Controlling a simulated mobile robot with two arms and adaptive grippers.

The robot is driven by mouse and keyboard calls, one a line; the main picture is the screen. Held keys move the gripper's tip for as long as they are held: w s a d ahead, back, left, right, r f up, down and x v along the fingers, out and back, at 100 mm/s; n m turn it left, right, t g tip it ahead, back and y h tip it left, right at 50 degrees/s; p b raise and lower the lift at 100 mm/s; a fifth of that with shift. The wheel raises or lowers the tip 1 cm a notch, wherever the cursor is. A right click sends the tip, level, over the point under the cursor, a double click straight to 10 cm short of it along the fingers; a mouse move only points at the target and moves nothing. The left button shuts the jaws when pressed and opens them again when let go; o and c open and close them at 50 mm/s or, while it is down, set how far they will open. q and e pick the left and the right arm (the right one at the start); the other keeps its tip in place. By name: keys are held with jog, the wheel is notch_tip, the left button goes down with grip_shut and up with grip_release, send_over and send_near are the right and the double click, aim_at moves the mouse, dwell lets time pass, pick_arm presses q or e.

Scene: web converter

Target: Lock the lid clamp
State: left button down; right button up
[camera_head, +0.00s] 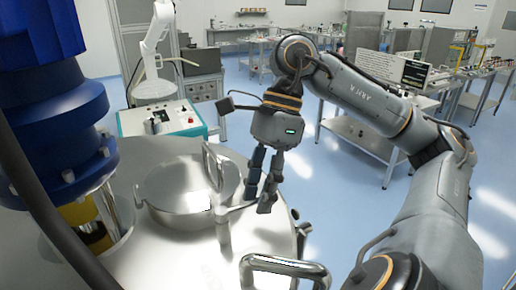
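The round metal lid (184,185) sits on the large steel vessel (180,262) at the lower left. A curved metal handle (212,165) rises at the lid's right edge. A short metal bar (233,209), which looks like part of the clamp, runs from the lid's right side toward my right gripper (258,202). That gripper points down with its two dark fingers apart, right of the lid. Its fingertips are close to the bar's end; I cannot tell whether they touch it. My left gripper is not in view.
A blue motor-like column (60,110) stands at the left of the vessel. A bent metal rail (285,264) rises at the vessel's front right. A control box (160,120) and a white stand (153,88) are behind. Benches stand farther back; blue floor is open between.

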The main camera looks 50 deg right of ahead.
jog(key=shift+r, duration=0.2)
jog(key=v, duration=1.1)
jog(key=shift+d+r, duration=0.25)
jog(key=shift+r, duration=0.05)
jog(key=shift+f, duration=0.1)
